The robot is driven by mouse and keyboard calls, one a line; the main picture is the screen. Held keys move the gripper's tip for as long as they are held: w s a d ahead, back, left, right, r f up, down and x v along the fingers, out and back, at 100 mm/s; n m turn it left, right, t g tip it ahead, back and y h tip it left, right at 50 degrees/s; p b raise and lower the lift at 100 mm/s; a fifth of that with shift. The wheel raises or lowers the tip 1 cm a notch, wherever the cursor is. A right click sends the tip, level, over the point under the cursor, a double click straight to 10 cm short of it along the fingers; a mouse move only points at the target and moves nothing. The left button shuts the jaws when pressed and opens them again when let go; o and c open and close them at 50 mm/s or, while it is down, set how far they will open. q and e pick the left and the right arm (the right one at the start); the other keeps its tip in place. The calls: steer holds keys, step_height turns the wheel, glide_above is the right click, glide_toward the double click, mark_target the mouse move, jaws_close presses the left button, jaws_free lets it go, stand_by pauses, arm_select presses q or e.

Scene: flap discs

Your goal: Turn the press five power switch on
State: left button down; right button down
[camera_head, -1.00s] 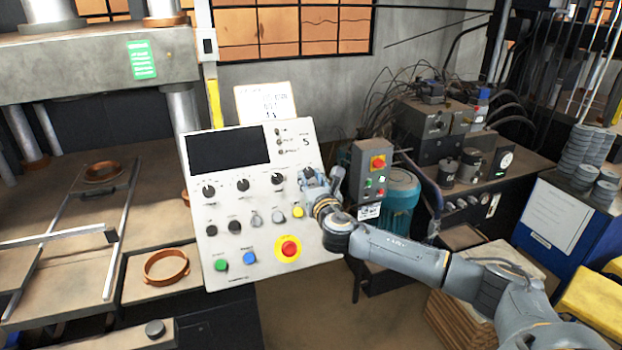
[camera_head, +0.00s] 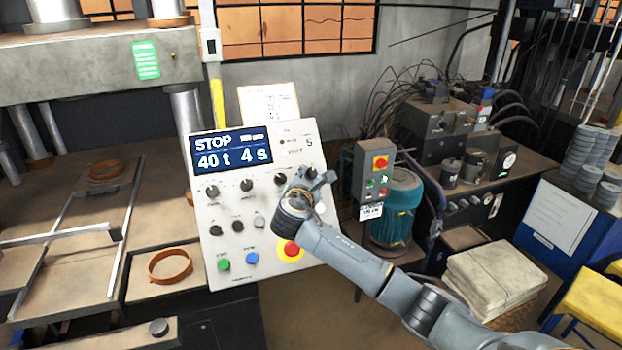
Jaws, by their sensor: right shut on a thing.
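The press control panel (camera_head: 205,262) is white, marked 5, and tilted back. Its display (camera_head: 231,149) is lit blue and reads STOP, 40 t and 4 s. My right gripper (camera_head: 312,180) is at the right end of the upper knob row, shut on the power switch knob there. The gripper body hides most of that knob, so I cannot read its pointer. My left gripper is not in view.
Below are a green button (camera_head: 224,265), a blue button (camera_head: 252,258) and a red emergency stop (camera_head: 291,249) on yellow, close under my right arm. A grey switch box (camera_head: 367,178) stands right of the panel. The press bed with an orange ring (camera_head: 169,266) lies left.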

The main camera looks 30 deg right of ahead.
steer(key=shift+w+a+r+m+g+h, duration=0.15)
steer(key=shift+m+g, duration=0.55)
steer(key=shift+m, duration=0.4)
steer(key=shift+w+d+r+m+g+h, duration=0.15)
steer(key=shift+m+g, duration=0.55)
steer(key=shift+m, duration=0.4)
steer(key=shift+s+a, duration=0.1)
steer(key=c, duration=1)
jaws_free()
steer(key=shift+f, duration=0.1)
steer(key=v, duration=1.2)
